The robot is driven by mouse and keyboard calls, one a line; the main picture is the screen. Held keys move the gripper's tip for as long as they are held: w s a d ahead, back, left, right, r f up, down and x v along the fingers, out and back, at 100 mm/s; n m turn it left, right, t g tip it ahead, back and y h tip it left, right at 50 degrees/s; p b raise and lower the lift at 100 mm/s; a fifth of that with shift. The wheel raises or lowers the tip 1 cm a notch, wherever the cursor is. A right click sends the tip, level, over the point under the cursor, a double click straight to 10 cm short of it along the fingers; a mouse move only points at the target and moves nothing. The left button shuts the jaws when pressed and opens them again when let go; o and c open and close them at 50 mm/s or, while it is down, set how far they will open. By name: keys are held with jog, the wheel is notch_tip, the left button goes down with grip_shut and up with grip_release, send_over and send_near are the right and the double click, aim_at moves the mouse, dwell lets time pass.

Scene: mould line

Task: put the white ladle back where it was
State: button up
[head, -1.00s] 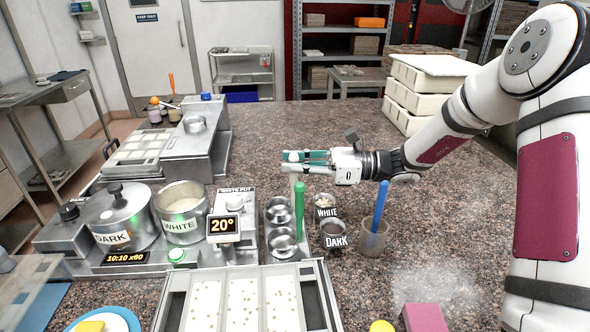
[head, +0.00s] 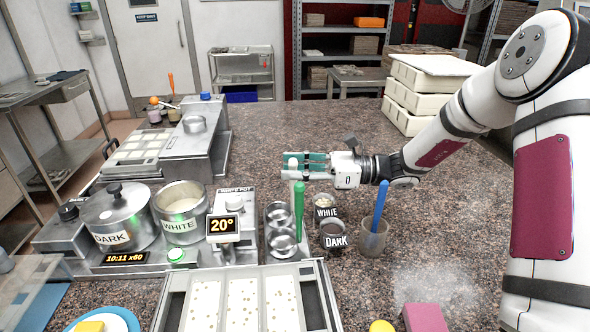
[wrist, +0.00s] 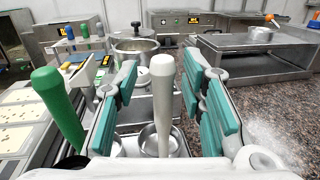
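The white ladle stands upright, its pale handle (wrist: 162,100) rising between my fingers in the wrist view; its top (head: 293,162) shows in the head view. Its lower end is at a round metal cup (wrist: 150,142) of the two-cup rest (head: 268,232); whether it fully touches down is unclear. My gripper (head: 305,165) is around the handle. In the wrist view its teal-padded fingers (wrist: 165,108) are apart, with gaps on both sides of the handle. The green ladle handle (head: 299,208) stands just beside, to the left in the wrist view (wrist: 57,108).
The WHITE pot (head: 181,227) and lidded DARK pot (head: 110,237) stand left of the rest. Small WHITE (head: 326,212) and DARK (head: 334,240) cups and a container (head: 374,243) with a blue-handled tool stand right. A mould (head: 245,270) lies in front.

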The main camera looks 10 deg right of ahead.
jog(key=s+d, duration=0.2)
jog(key=d, duration=0.9)
jog(key=shift+d, duration=0.4)
